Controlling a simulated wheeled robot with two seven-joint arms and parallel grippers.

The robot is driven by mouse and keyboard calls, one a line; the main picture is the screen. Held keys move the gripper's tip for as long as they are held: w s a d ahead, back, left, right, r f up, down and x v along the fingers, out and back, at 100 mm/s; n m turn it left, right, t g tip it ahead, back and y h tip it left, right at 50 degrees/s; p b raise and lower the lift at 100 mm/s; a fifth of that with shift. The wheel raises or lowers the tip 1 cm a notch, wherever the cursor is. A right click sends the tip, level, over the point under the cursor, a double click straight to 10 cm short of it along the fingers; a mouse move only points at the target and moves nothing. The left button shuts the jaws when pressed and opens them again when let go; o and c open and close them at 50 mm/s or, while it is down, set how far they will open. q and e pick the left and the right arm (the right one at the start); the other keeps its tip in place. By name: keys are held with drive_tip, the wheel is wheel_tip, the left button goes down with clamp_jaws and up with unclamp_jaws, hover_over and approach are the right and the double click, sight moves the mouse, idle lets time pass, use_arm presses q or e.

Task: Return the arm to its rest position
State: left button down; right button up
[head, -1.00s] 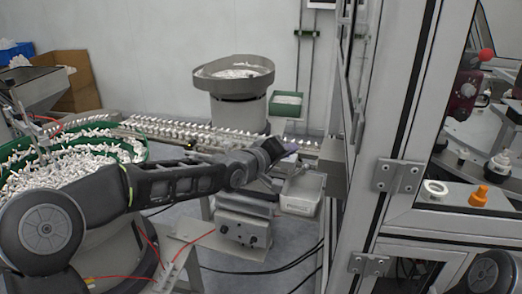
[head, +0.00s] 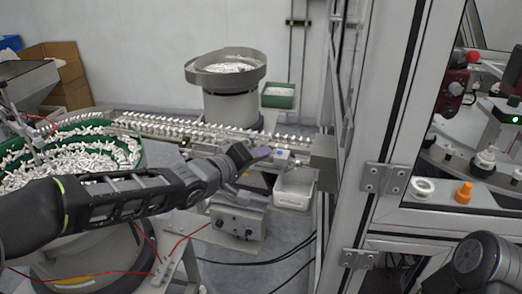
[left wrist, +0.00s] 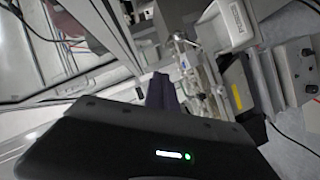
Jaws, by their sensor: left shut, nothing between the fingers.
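My left arm comes in from the left in the head view, stretched across the front of the feeder line. My left gripper (head: 260,155) is shut and empty, its purplish fingertips pointing right, in front of the rail's right part. In the left wrist view the dark fingers (left wrist: 160,92) are together with nothing between them. The feeder rail (head: 190,129), lined with white caps, runs behind the gripper. A white bin (head: 294,190) hangs just right of and below the fingertips. The picture does not show whether the gripper touches the rail.
A green-rimmed bowl (head: 141,152) full of white parts stands at left, partly behind my arm. A grey bowl feeder (head: 226,74) stands at the back. The machine's framed enclosure (head: 383,180) blocks the right side. A control box (head: 236,223) sits below the gripper.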

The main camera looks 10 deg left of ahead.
use_arm(q)
drive_tip(key=s+a+f+m+g+y, duration=0.15)
drive_tip(key=s+f, duration=0.25)
drive_tip(key=f, duration=0.9)
drive_tip(key=s+a+f+g+y, duration=0.1)
drive_tip(key=s+a+f+g, duration=0.15)
drive_tip(key=f, duration=1.15)
drive_tip(key=s+d+f+m+g, duration=0.1)
drive_tip(key=s+d+f+g, duration=0.1)
drive_tip(key=s+f, duration=0.5)
drive_tip(key=s+d+f+m+g, duration=0.1)
drive_tip(key=s+d+f+g, duration=0.2)
drive_tip(key=s+f, duration=0.5)
drive_tip(key=s+d+f+m+g, duration=0.1)
drive_tip(key=s+d+f+g, duration=0.2)
drive_tip(key=s+f, duration=0.4)
drive_tip(key=s+g, duration=0.1)
drive_tip(key=s, duration=0.6)
drive_tip(key=shift+f, duration=0.35)
drive_tip(key=shift+w+y, duration=0.1)
drive_tip(key=shift+y, duration=0.15)
